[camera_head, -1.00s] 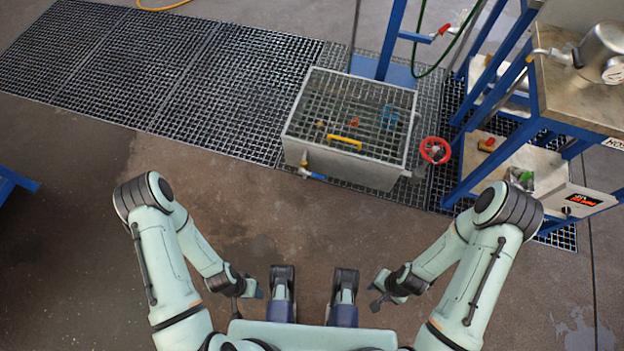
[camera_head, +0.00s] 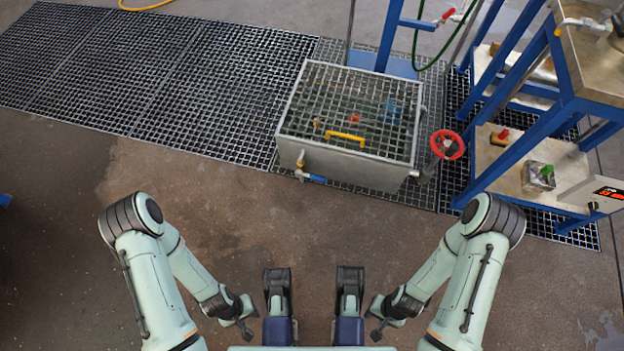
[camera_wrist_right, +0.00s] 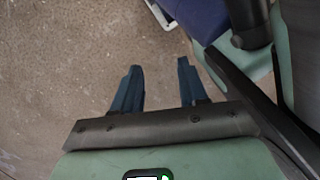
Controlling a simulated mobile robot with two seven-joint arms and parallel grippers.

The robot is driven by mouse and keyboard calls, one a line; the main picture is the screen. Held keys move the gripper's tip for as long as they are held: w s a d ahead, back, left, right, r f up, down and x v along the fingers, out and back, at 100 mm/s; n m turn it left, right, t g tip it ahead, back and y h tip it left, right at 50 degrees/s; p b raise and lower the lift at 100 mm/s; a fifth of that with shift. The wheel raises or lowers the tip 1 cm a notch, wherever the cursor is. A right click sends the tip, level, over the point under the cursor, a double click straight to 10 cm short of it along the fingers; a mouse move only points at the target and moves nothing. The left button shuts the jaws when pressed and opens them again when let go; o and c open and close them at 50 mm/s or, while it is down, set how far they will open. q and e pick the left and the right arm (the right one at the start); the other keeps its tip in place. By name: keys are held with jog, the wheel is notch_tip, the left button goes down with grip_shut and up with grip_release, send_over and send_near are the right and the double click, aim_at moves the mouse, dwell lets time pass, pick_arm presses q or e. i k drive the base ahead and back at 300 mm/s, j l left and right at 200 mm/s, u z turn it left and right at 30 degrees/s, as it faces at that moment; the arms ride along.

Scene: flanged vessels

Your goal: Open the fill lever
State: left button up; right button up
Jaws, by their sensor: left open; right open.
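No lever is labelled as the fill lever, so I cannot tell which one it is. A blue-handled lever valve (camera_head: 315,178) sits low at the front left of a grated metal tank (camera_head: 385,176). A red lever (camera_head: 446,15) is on the blue post behind the tank, beside a green hose. My left gripper (camera_head: 248,325) and right gripper (camera_head: 376,326) are low in the head view, in front of the tank and well apart from it. Both are open and empty. In the right wrist view, the right gripper's blue fingers (camera_wrist_right: 158,82) are spread above bare floor.
A red handwheel (camera_head: 447,144) stands at the tank's right. A blue-framed rack (camera_head: 520,138) with a red-handled valve (camera_head: 500,136), a green-handled valve (camera_head: 541,175) and a control box (camera_head: 597,199) stands further right. Floor grating (camera_head: 150,75) lies behind left. Floor before the tank is clear.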

aim_at(312, 177)
jog(key=i+l+u, duration=0.1)
jog(key=i+u, duration=0.3)
jog(key=i+l+u, duration=0.15)
jog(key=u, duration=0.2)
jog(key=i+l+u, duration=0.2)
jog(key=u, duration=0.2)
